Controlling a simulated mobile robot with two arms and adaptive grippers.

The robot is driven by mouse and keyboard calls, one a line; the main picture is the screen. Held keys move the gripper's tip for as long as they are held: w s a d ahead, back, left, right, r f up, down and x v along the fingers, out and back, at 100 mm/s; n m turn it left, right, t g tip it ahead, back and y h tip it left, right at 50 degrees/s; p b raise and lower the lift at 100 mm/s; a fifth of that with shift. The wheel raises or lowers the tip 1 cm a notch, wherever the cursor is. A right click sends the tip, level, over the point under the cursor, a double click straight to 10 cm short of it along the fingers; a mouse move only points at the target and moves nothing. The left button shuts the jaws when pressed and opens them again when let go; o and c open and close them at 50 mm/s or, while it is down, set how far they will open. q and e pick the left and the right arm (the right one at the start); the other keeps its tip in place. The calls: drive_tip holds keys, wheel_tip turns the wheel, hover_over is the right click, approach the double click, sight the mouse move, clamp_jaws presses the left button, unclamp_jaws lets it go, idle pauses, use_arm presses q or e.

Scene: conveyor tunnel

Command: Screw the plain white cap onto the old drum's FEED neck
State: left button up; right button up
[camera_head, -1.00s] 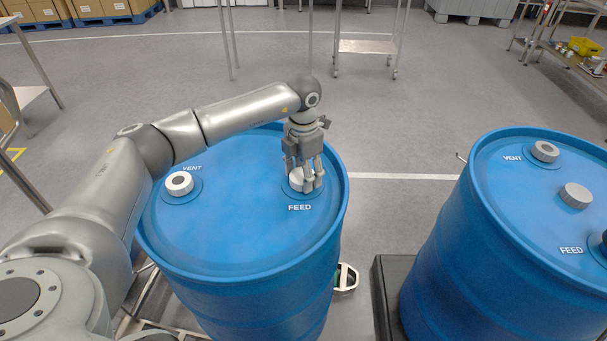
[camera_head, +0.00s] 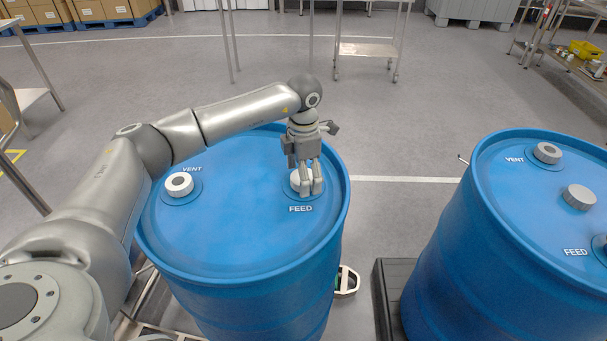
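The left blue drum (camera_head: 240,235) has a VENT neck with a white, dark-centred cap (camera_head: 179,184) at its left and a FEED neck at its right. A plain white cap (camera_head: 296,179) sits upright at the FEED neck, partly hidden by my fingers. My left gripper (camera_head: 311,191) points down there, with its fingers closed around the cap. The cap looks level; whether its thread is engaged cannot be seen. My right gripper is not in view.
A second blue drum (camera_head: 480,240) stands at the right on a dark platform (camera_head: 384,300). It has a capped VENT (camera_head: 547,153), a loose grey cap (camera_head: 579,197) on its top and a FEED neck (camera_head: 600,246) at the picture's edge.

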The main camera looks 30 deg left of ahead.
use_arm(q)
drive_tip(key=shift+r, duration=0.1)
wheel_tip(320, 180, up, 12)
idle(0.5)
drive_tip(key=shift+f, duration=0.2)
